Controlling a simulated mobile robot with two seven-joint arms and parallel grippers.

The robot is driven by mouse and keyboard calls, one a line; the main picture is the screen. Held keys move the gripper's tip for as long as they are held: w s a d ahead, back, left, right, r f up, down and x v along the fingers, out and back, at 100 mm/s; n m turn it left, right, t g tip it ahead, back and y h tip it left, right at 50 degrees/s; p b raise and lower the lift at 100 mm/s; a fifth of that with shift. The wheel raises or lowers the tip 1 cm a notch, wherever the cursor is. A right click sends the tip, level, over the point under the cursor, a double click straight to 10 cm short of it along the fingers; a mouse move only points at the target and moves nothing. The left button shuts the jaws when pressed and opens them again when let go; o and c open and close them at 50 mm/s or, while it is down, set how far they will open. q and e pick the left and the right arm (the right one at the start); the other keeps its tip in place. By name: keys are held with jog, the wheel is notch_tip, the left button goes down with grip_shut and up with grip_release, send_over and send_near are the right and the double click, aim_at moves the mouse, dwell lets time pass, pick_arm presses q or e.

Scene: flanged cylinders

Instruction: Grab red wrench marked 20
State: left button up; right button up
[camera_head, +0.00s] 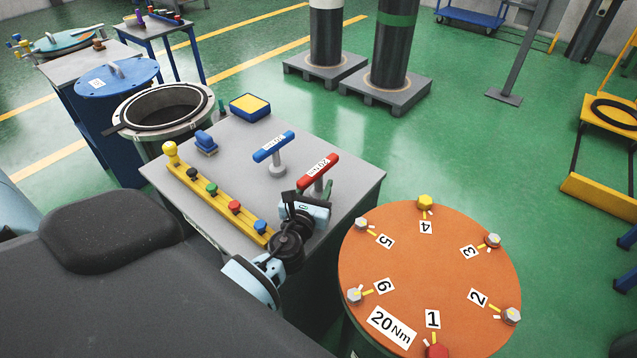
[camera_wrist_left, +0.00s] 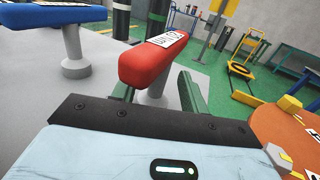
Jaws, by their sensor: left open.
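The red wrench (camera_head: 318,172), with a white 20 Nm label on its bar, stands at the right end of the grey table; it also shows in the left wrist view (camera_wrist_left: 150,63). My left gripper (camera_head: 314,192) is open right at this wrench. In the left wrist view the green fingers (camera_wrist_left: 157,90) are on either side of the grey stem below the red bar, and I cannot tell whether they touch it. The blue wrench (camera_head: 273,146) stands to the left on its own grey post, also in the left wrist view (camera_wrist_left: 58,16). My right gripper is not in view.
The grey table (camera_head: 235,147) also bears a yellow rail (camera_head: 216,203) with coloured knobs, a blue clamp-like part (camera_head: 206,142) and a blue-yellow box (camera_head: 250,107). An orange flange (camera_head: 430,265) with numbered bolts and a 20 Nm label stands to the right. Green floor lies beyond.

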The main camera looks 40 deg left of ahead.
pick_arm(q)
jog(key=c, duration=0.8)
grip_shut()
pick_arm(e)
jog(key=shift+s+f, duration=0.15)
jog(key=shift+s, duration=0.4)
